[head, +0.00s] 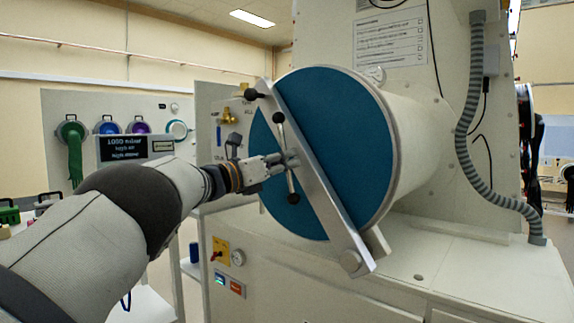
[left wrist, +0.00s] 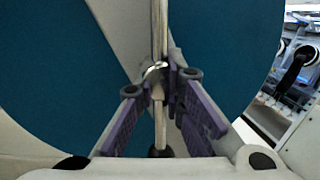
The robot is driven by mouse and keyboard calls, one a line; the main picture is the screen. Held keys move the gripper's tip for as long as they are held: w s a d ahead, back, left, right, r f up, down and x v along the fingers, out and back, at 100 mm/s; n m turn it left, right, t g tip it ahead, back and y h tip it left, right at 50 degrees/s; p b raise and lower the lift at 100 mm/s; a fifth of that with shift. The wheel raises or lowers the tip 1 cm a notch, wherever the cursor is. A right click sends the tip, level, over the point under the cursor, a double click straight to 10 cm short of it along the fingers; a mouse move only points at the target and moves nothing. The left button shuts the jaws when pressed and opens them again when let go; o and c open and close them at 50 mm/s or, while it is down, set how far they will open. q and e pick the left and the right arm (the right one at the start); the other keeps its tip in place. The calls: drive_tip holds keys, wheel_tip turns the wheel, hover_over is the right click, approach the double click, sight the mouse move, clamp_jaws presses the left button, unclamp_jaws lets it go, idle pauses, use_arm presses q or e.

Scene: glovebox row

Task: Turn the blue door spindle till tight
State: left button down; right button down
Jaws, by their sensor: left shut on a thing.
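The blue round door (head: 338,125) closes the end of a white cylinder, with a grey metal bar (head: 325,200) slanting across its face. The spindle's thin cross handle (head: 293,198) stands in front of the bar, nearly upright, with a black knob at each end. My left gripper (head: 284,162) is at the handle's middle and shut on it. In the left wrist view the purple-padded fingers (left wrist: 164,78) close on the handle (left wrist: 159,125), one at each side. The fingers partly hide the hub. My right gripper is not in view.
A ribbed grey hose (head: 466,150) runs down the cabinet to the right. A white worktop (head: 480,275) lies below the cylinder. A wall panel with coloured ports (head: 108,126) stands at the left, behind my arm. Brass fittings (head: 229,117) sit left of the door.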

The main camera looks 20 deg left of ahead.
use_arm(q)
drive_tip(key=m+g+b, duration=0.1)
drive_tip(key=m+b, duration=0.1)
drive_tip(key=m, duration=0.4)
drive_tip(key=shift+a+r+m+g+b, duration=0.15)
drive_tip(key=shift+m+g+b, duration=0.45)
drive_tip(key=shift+m, duration=0.6)
drive_tip(key=shift+m+b, duration=0.3)
drive_tip(key=shift+m, duration=0.1)
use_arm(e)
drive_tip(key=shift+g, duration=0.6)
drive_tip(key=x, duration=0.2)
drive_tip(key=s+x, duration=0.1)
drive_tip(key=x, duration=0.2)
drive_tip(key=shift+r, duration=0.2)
use_arm(q)
drive_tip(key=shift+r, duration=0.2)
drive_tip(key=c, duration=1.7)
unclamp_jaws()
drive_tip(key=shift+f, duration=0.1)
drive_tip(key=shift+o, duration=0.2)
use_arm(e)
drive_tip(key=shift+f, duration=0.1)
use_arm(q)
drive_tip(key=shift+f, duration=0.1)
drive_tip(key=v, duration=1.2)
